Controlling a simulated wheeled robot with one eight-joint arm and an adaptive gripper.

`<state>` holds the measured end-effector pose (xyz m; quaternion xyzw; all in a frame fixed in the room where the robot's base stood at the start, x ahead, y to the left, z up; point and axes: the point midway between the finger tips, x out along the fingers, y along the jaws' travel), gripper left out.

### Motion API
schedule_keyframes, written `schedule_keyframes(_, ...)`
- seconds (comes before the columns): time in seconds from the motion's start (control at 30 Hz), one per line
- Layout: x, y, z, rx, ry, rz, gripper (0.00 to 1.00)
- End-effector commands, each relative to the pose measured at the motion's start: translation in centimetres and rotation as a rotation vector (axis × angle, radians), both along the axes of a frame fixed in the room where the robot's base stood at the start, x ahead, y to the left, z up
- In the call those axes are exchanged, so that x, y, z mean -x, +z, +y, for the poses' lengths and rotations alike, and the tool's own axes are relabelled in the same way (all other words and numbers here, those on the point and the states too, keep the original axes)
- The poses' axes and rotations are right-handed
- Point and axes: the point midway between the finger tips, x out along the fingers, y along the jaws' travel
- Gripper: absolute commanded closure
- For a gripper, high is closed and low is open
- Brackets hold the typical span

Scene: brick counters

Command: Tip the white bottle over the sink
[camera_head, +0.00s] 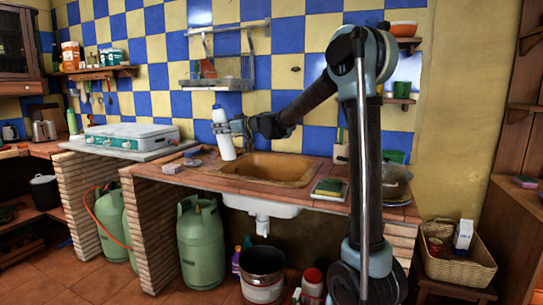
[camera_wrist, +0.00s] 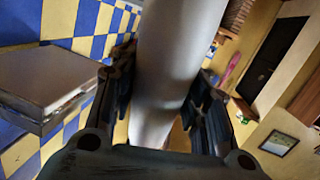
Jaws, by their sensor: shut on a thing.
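The white bottle (camera_head: 223,135) is near the left end of the sink, held above the counter and leaning slightly, with its narrower top up. My gripper (camera_head: 222,127) is shut around its middle. In the wrist view the bottle (camera_wrist: 168,65) fills the space between the two dark fingers of my gripper (camera_wrist: 160,100). The sink (camera_head: 262,169) is an orange-brown basin set in the tiled counter, to the right of the bottle. Whether the bottle's base touches anything below is hard to tell.
A gas stove (camera_head: 132,137) stands on the counter to the left. A green book (camera_head: 329,188) lies right of the sink. A wall rack (camera_head: 216,84) hangs above. Green gas cylinders (camera_head: 201,243) and a bucket (camera_head: 262,273) stand below.

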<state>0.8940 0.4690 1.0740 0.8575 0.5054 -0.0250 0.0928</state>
Motion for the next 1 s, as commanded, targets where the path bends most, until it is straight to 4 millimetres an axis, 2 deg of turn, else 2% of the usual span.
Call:
schedule_keyframes(0.03, -1.4, -1.0, -1.9, 0.050, 0.005, -0.014, 0.86)
schedule_keyframes(0.2, -4.4, -5.0, -8.0, 0.238, 0.060, -0.074, 0.86)
schedule_keyframes(0.4, -6.7, -9.6, -15.2, 0.424, 0.114, -0.146, 0.86)
schedule_keyframes(0.5, -7.3, -11.3, -18.1, 0.488, 0.133, -0.174, 0.86)
schedule_keyframes(0.6, -7.6, -12.6, -20.2, 0.531, 0.144, -0.194, 0.86)
schedule_keyframes(0.7, -7.8, -13.3, -21.6, 0.558, 0.152, -0.207, 0.86)
schedule_keyframes(1.0, -8.5, -14.1, -23.5, 0.693, 0.153, -0.259, 0.86)
